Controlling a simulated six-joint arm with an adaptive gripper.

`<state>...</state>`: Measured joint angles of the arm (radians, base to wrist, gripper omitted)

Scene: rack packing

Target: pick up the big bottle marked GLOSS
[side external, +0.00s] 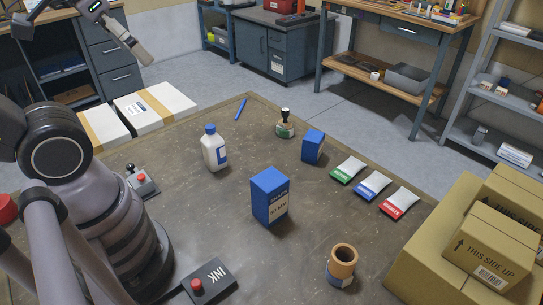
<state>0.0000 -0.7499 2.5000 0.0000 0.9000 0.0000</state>
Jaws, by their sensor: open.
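A white bottle (210,155) with a blue cap and a blue label stands upright on the brown work table, left of the middle. The writing on its label is too small to read, so I cannot confirm GLOSS. My gripper (143,54) is at the top left, raised well above the table. It is open, apart from the bottle and holds nothing that I can see. Its fingers are small and partly merged in this view.
A tall blue box (270,197) stands right of the bottle, with a smaller blue box (313,147) and a dark-topped stamp-like item (285,127) behind. Several packets (372,184) lie right. An orange-brown cylinder (342,263) stands in front. Cartons (490,245) fill the right corner.

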